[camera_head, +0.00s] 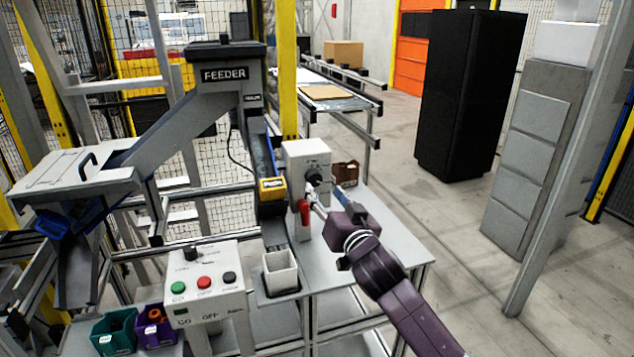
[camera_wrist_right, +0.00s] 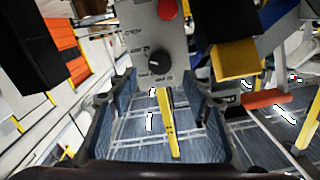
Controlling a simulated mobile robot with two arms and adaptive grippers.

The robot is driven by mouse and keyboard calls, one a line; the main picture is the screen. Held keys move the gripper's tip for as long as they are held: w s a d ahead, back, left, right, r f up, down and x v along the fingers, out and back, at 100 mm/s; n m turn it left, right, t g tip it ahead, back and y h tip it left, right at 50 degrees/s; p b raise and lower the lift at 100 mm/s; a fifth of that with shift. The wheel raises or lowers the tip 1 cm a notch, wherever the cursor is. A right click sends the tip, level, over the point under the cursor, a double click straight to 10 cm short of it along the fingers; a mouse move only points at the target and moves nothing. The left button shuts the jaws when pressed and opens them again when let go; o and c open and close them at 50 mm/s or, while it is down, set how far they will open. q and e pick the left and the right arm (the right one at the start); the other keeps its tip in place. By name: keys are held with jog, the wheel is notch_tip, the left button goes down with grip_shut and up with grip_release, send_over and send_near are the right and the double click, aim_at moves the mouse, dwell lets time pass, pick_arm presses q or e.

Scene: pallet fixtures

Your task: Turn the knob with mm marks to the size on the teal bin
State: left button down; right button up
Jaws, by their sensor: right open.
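A black knob (camera_head: 313,181) sits on the front of a pale box on the table. In the right wrist view the knob (camera_wrist_right: 159,61) has small dark marks around it, too blurred to read. My right gripper (camera_head: 326,202) is close in front of the box. In the wrist view its fingers (camera_wrist_right: 160,84) are spread and empty, with the knob beyond the tips, apparently not touched. The teal bin (camera_head: 114,334) stands at the lower left with a white label, too small to read. My left gripper is not in view.
A red handle (camera_head: 305,211) and a yellow block (camera_head: 272,188) are close to the box. A button panel (camera_head: 203,283) with another knob (camera_head: 191,253) stands left. A purple bin (camera_head: 155,327) adjoins the teal one. The table's right part (camera_head: 395,228) is clear.

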aim_at(316, 180)
jog(key=shift+p+x, duration=0.5)
jog(key=shift+x, duration=2.8)
jog(key=shift+f, duration=0.1)
jog(key=c, duration=1.2)
